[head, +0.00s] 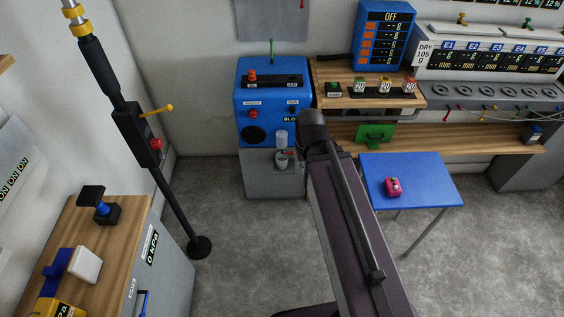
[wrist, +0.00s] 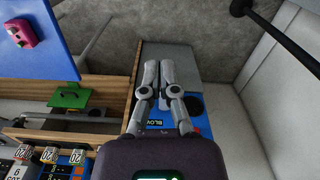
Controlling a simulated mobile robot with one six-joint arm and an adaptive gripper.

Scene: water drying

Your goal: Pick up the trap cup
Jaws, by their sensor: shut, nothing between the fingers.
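What looks like the trap cup (head: 281,159) is a small grey cup-shaped piece low on the front of the blue blower unit, under a pale rounded cylinder (head: 281,137). My gripper (wrist: 158,66) shows in the wrist view with its two pale grey fingers close together and nothing between them. The fingers overlap the right part of the blower front and the grey cabinet below it. The cup is not visible there and seems hidden behind them. In the head view my arm hides the gripper.
The blue blower unit (head: 271,84) stands on a grey cabinet (head: 260,178). To its right are a wooden shelf (head: 460,138) and a blue table (head: 435,172) with a pink box (head: 392,187). A black pole (head: 175,190) stands at left. The floor between is clear.

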